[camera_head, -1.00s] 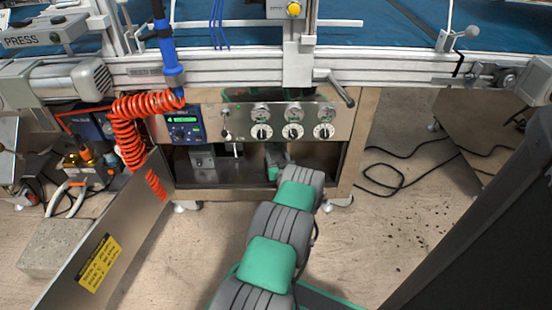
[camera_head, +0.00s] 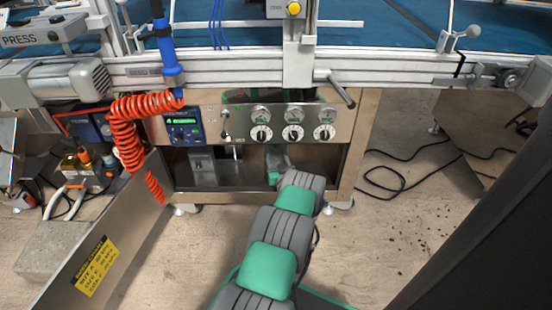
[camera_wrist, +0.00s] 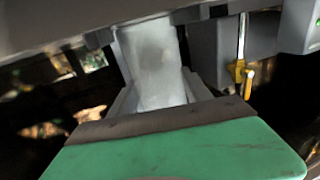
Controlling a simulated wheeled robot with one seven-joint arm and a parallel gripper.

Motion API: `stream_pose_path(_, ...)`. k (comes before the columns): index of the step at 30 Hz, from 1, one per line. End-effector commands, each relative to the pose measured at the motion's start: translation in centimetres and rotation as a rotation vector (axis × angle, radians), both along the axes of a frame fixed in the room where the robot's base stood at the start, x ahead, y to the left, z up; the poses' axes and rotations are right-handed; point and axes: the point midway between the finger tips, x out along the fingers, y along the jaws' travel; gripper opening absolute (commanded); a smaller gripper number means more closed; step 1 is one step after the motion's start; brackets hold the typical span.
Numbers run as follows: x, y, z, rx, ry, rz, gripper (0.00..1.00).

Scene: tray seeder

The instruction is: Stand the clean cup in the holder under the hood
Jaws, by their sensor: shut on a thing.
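My gripper (camera_wrist: 156,90) is shut on a pale, cloudy cup (camera_wrist: 152,62), which stands roughly upright between the two grey fingers in the wrist view. The cup's upper end reaches a grey overhanging edge (camera_wrist: 60,28), which may be the hood; I cannot tell whether they touch. In the head view my arm reaches into the low opening under the control panel (camera_head: 255,125), and the cup is hidden there. I cannot make out the holder clearly, nor whether the cup rests on anything.
A grey box (camera_wrist: 218,52) and a yellow-fitted rod (camera_wrist: 240,65) stand right of the cup. An open metal door (camera_head: 105,245) with a yellow label is left of my arm. An orange coiled hose (camera_head: 128,125) hangs by the panel. Black cable (camera_head: 385,180) lies on the floor at right.

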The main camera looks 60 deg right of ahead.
Motion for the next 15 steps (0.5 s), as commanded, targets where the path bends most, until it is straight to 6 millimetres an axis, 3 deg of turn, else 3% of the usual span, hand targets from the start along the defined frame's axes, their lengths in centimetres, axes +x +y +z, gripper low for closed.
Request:
stream_pose_path(12, -0.02, 0.01, -0.48, -0.001, -0.001, 0.0, 0.1)
stream_pose_path(13, -0.01, 0.0, -0.43, -0.001, -0.001, 0.0, 0.58)
stream_pose_path(15, -0.01, 0.0, -0.41, -0.001, -0.001, 0.0, 0.64)
